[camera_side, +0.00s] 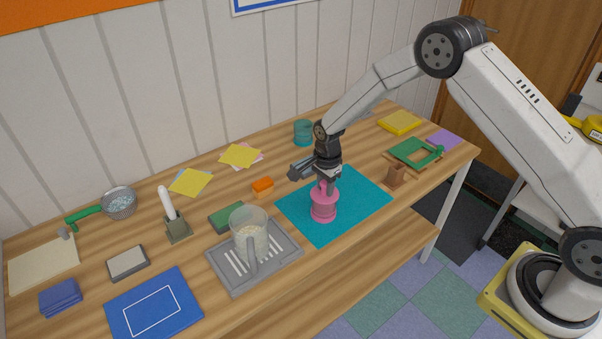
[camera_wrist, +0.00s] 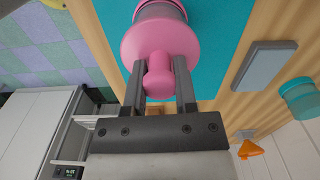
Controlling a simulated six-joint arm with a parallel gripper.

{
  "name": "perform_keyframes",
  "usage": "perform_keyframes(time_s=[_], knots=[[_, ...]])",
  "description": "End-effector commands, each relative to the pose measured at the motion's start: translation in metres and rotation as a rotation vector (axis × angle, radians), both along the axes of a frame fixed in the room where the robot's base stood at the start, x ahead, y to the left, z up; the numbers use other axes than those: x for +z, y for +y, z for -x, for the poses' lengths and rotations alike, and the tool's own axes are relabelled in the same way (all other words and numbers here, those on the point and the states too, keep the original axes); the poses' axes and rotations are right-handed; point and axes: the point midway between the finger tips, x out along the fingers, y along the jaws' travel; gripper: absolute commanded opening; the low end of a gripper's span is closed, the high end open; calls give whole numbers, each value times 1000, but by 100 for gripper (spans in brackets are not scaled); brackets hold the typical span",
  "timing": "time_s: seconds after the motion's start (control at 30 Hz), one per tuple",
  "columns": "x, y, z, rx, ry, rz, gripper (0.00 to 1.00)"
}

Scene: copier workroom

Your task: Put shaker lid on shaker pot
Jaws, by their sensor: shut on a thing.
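The pink shaker lid (camera_wrist: 133,43) has a round flange and a knob, which my gripper (camera_wrist: 158,85) is shut on. In the side view my gripper (camera_side: 326,179) points down over the teal mat. Directly below the lid is a pink body with a greyish band (camera_side: 324,207), apparently the shaker pot, upright on the mat. Its greyish part also shows beyond the flange in the wrist view (camera_wrist: 160,10). The lid and this body look in line and close together; I cannot tell whether the lid is fully seated.
The teal mat (camera_side: 358,207) is otherwise clear. To its left, a clear jug (camera_side: 249,222) of pale contents stands on a grey tray (camera_side: 276,263).

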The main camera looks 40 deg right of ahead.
Motion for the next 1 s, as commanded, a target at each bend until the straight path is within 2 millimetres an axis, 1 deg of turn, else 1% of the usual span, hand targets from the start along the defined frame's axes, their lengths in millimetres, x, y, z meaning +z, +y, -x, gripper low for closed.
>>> perform_keyframes(time_s=[0.3,0.33,0.37,0.4,0.43,0.67,0.7,0.73,0.77,1.0], knots=[[-4,0,0,0,0,0,0],[-3,0,0,0,0,0,45],[-3,0,0,0,0,0,54],[-3,0,0,0,0,0,67],[-3,0,0,0,0,0,76],[-3,0,0,0,0,0,76],[-3,0,0,0,0,0,89],[-3,0,0,0,0,0,99],[-3,0,0,0,0,0,100],[-3,0,0,0,-1,0,100]])
